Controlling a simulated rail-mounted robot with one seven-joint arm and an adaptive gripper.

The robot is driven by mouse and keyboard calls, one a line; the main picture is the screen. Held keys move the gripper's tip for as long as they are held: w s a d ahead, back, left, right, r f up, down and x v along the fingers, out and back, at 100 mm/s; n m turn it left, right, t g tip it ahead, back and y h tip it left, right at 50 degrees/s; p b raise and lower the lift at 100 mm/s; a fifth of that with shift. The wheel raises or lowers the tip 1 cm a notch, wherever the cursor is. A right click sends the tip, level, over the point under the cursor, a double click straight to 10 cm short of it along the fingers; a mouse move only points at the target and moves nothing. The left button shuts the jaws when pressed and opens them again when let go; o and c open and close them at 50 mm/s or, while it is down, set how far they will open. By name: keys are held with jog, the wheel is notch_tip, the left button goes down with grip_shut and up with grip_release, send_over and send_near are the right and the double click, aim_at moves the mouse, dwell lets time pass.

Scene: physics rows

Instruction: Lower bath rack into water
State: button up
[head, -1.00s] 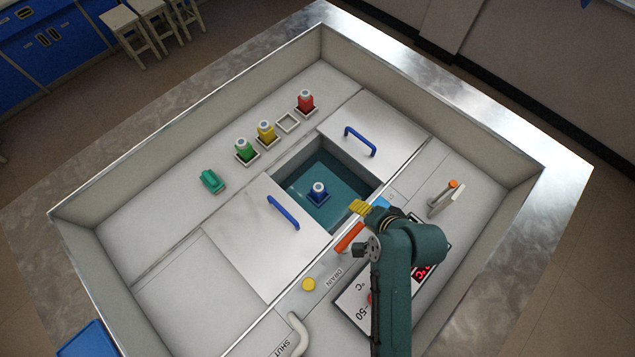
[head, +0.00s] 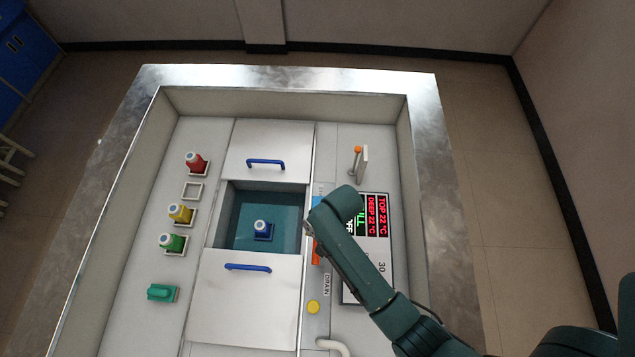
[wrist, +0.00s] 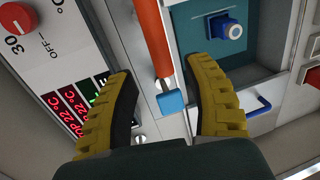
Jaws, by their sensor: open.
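The water bath (head: 240,205) is an open square well with teal water, between two pale lids. A blue bottle (head: 262,226) stands upright in a small blue holder in the well; it also shows in the wrist view (wrist: 232,30). A separate rack is hard to make out. An orange-red bar (head: 316,252) lies beside the well's right edge, partly behind my arm. In the wrist view the bar (wrist: 152,40) runs between my gripper's (wrist: 161,72) yellow fingers, with a blue block (wrist: 171,102) near its lower end. My gripper is open, and contact is unclear.
Red (head: 196,162), yellow (head: 181,213) and green (head: 172,242) bottles stand in holders at the left, with one empty holder (head: 192,191). The lids have blue handles (head: 266,163). A temperature panel (head: 375,215), a yellow button (head: 313,306) and an orange-tipped lever (head: 357,151) are at the right.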

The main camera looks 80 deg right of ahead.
jog(key=f, duration=0.2)
jog(key=w+f, duration=0.1)
jog(key=f, duration=0.2)
grip_shut()
